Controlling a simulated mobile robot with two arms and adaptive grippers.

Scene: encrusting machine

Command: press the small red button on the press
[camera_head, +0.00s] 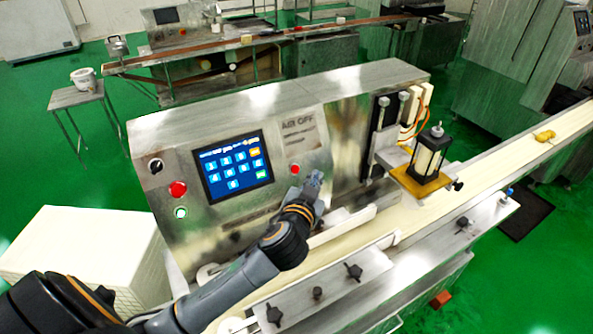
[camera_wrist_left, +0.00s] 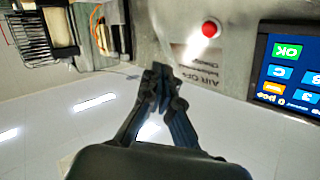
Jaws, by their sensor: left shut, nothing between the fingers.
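The press is a steel machine (camera_head: 240,115) with a slanted front panel. A small red button (camera_head: 295,169) sits on the panel right of the touchscreen, below a printed label. In the left wrist view the small red button (camera_wrist_left: 209,29) shows beside the label, up and to the right of my fingertips. My left gripper (camera_head: 315,178) is shut and empty, with its fingertips just right of the button. In the left wrist view the fingertips (camera_wrist_left: 160,70) point toward the panel and appear apart from the button. My right gripper is not in view.
The touchscreen (camera_head: 234,165) is lit. A larger red button (camera_head: 177,189) sits left of it. A conveyor belt (camera_head: 480,170) runs below the panel and to the right. A black-framed unit (camera_head: 429,155) stands over the belt. A white crate (camera_head: 85,245) stands at left.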

